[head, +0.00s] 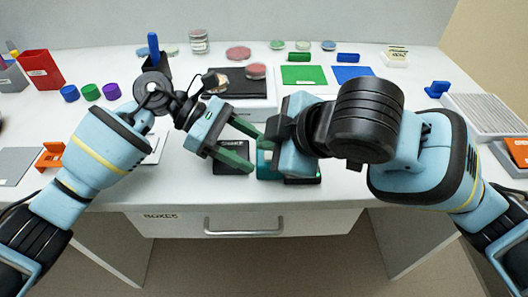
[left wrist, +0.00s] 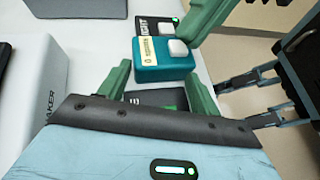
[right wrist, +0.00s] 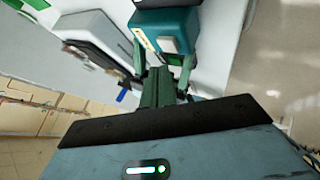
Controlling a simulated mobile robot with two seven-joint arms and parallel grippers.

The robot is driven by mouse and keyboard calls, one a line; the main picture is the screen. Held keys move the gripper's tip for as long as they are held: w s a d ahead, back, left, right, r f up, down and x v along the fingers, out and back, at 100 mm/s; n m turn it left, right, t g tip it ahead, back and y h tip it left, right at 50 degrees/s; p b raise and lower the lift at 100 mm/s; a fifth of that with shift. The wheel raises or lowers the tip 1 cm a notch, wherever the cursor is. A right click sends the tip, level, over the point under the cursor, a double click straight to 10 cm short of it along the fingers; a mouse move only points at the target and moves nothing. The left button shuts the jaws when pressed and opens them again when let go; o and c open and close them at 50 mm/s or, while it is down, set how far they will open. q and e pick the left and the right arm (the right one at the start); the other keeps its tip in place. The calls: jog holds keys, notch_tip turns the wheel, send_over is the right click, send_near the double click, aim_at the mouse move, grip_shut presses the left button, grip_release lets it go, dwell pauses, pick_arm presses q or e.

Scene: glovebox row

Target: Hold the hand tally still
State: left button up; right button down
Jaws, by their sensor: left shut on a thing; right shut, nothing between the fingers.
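The hand tally is a teal box with a pale display and a white button. In the left wrist view the hand tally (left wrist: 165,73) sits between the fingertips of my left gripper (left wrist: 158,70), which is shut on its sides. In the head view my left gripper (head: 254,151) reaches in from the left, and the tally (head: 264,168) is partly hidden by my right wrist. My right gripper (left wrist: 190,37) is shut and empty, its fingertips close to the white button; contact is unclear. The right wrist view shows the tally (right wrist: 168,22) beyond my right gripper's closed fingers (right wrist: 158,72).
Behind stand a white box with a dark top (head: 252,106), a green mat (head: 303,75) and a blue mat (head: 352,73).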

jog(key=shift+d+f, duration=0.1)
jog(key=shift+f, duration=0.1)
jog(key=shift+w+d+f, duration=0.1)
jog(key=shift+d+f, duration=0.3)
jog(key=shift+d, duration=0.1)
jog(key=shift+f, duration=0.4)
dwell(0.8)
jog(key=shift+r, duration=0.85)
jog(key=shift+r, duration=2.5)
dwell(0.7)
